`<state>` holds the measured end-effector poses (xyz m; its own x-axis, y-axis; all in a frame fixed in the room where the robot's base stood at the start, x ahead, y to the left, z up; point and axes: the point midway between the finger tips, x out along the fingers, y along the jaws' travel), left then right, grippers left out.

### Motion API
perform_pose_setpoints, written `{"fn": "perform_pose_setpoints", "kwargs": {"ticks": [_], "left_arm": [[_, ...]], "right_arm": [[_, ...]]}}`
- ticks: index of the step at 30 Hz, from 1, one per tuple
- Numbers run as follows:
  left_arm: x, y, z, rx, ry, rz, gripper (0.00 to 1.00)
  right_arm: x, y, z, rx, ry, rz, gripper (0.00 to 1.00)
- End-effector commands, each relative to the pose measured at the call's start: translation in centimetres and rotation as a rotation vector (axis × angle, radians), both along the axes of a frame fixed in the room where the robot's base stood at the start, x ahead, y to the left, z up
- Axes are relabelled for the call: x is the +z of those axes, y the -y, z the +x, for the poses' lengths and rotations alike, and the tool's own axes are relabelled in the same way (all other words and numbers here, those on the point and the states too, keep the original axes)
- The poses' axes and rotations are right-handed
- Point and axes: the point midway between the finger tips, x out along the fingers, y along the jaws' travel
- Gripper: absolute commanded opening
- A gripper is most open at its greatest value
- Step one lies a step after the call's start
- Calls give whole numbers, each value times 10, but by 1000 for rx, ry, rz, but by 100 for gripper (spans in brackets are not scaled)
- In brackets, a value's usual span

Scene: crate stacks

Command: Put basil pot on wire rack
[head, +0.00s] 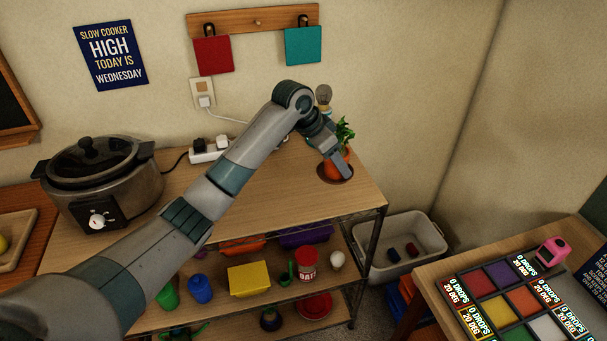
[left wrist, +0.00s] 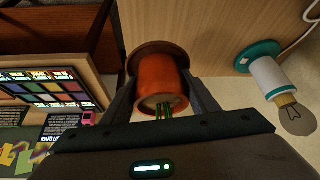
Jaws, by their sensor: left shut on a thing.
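The basil pot is an orange pot (head: 334,168) with green leaves at the right end of the shelf unit's wooden top. A brown saucer (head: 322,176) is under it; I cannot tell whether the pot rests on it or is just above. My left gripper (head: 346,170) reaches down at the pot. In the left wrist view the orange pot (left wrist: 160,76) sits between the two fingers of my left gripper (left wrist: 161,88), which is shut on it. The saucer (left wrist: 160,48) shows beyond the pot. My right gripper is not in view.
A bulb in a teal and white holder (left wrist: 270,78) stands beside the pot. A slow cooker (head: 100,180) and a power strip (head: 210,150) share the top. Lower shelves hold a yellow tub (head: 249,279) and cups. A grey bin (head: 400,245) stands right. The top's middle is clear.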

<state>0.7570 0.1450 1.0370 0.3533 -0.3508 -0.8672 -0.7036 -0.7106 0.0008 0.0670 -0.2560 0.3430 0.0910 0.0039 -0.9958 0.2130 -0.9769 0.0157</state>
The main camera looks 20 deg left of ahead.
Motion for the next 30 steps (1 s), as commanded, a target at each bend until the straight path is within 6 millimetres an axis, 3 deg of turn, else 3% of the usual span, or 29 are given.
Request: {"fn": "perform_pose_setpoints", "kwargs": {"ticks": [6,12,30], "left_arm": [[-22,-42,11,4,-4,0,23],[-41,-70,19,2,-2,1,23],[-55,-79,21,0,-1,0,23]], "right_arm": [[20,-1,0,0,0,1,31],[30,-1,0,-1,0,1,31],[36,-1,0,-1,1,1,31]]}}
